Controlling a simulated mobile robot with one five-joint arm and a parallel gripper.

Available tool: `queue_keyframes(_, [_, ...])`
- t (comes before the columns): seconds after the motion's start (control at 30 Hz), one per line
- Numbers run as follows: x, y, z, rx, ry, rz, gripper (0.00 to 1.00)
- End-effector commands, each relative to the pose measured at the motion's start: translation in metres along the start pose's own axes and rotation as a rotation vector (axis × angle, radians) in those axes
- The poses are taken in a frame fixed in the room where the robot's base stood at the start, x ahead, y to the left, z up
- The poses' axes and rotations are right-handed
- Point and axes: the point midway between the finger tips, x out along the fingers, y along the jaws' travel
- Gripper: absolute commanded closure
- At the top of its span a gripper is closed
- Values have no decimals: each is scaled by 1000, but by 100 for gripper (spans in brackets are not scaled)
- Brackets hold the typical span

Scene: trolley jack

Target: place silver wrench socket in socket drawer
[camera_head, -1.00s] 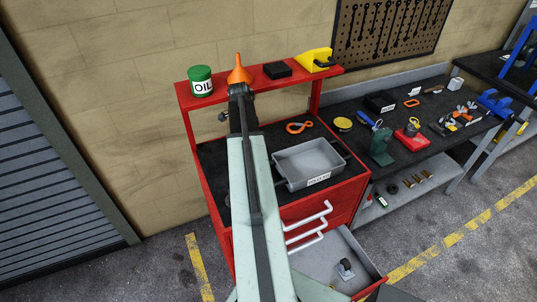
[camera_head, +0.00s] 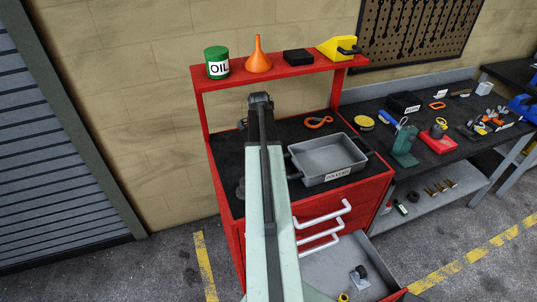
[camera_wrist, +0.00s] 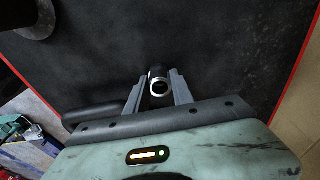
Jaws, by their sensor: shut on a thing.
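My gripper (camera_wrist: 161,88) is shut on the silver wrench socket (camera_wrist: 159,88), a small cylinder with its round open end towards the wrist camera. It is over the black top of the red tool cabinet; I cannot tell whether the socket touches that top. In the head view my arm's end hides the fingers and socket. The open grey drawer (camera_head: 325,272) is at the cabinet's bottom, right of my arm. A small dark part (camera_head: 361,271) and a yellow piece (camera_head: 343,297) lie in it.
A grey tray (camera_head: 328,160) and orange hook (camera_head: 318,122) lie on the cabinet top. The red shelf above holds an oil can (camera_head: 217,62), funnel (camera_head: 258,56), black box (camera_head: 298,57) and yellow tool (camera_head: 337,47). A cluttered bench (camera_head: 440,165) is at right.

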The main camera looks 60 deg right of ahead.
Motion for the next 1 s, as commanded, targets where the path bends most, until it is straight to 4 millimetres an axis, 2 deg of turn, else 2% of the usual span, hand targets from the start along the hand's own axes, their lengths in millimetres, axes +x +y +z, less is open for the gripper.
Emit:
queue_keyframes(0.17, [4, 0, 0, 0, 0, 0, 100])
queue_keyframes(0.2, [3, 0, 0, 0, 0, 0, 63])
queue_keyframes(0.27, [2, 0, 0, 0, 0, 0, 50])
queue_keyframes(0.67, [-3, 0, -1, 1, 0, 0, 50])
queue_keyframes(0.87, [-31, 0, -2, 1, 0, 0, 50])
queue_keyframes(1.0, [-63, 0, -3, 2, 0, 0, 50])
